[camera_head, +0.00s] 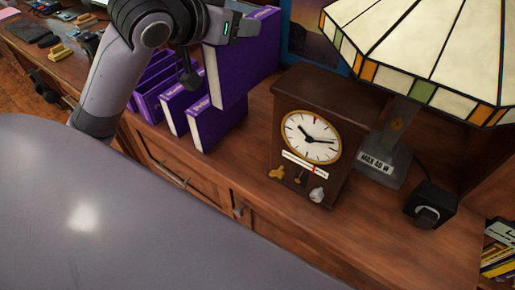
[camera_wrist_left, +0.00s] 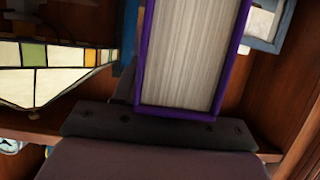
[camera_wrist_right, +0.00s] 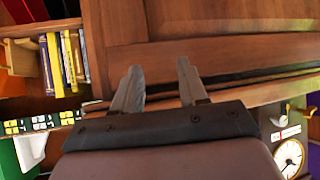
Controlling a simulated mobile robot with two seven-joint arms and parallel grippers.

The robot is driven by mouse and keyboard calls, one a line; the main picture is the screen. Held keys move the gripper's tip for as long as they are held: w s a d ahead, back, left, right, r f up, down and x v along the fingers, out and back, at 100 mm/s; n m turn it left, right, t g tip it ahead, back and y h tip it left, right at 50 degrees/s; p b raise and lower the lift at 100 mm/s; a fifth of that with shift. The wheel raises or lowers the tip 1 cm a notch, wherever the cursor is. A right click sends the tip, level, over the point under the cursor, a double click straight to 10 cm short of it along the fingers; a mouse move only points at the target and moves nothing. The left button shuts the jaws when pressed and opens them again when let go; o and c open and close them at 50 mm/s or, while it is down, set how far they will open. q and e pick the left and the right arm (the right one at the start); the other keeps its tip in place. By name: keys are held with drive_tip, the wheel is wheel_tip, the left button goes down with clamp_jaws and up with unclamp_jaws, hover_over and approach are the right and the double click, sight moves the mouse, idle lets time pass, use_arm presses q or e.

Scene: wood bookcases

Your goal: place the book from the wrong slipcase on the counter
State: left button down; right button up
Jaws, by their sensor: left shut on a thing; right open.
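My left gripper (camera_head: 228,22) is shut on a large purple book (camera_head: 238,68) and holds it up above the counter (camera_head: 225,185). The book's page edges (camera_wrist_left: 190,55) fill the middle of the left wrist view. Below and left of it, purple slipcases (camera_head: 205,120) with white-edged volumes stand in a row on the counter. The held book and my left arm partly hide them. My right gripper (camera_wrist_right: 158,85) is open and empty in the right wrist view, in front of wooden furniture.
A mantel clock (camera_head: 311,137) stands right of the slipcases. Farther right are a stained-glass lamp (camera_head: 425,50), its base with a label (camera_head: 380,163) and a small black box (camera_head: 431,204). Books (camera_wrist_right: 62,60) sit on a shelf in the right wrist view. Bare counter lies before the clock.

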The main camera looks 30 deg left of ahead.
sight(242, 92)
use_arm(q)
drive_tip(key=shift+d, duration=0.1)
drive_tip(key=shift+f, duration=0.2)
wheel_tip(242, 92, down, 15)
drive_tip(key=b, duration=0.4)
drive_tip(key=shift+r, duration=0.15)
drive_tip(key=shift+f+b, duration=0.4)
drive_tip(key=shift+f, duration=2.1)
drive_tip(key=c, duration=0.6)
unclamp_jaws()
drive_tip(key=shift+f, duration=0.1)
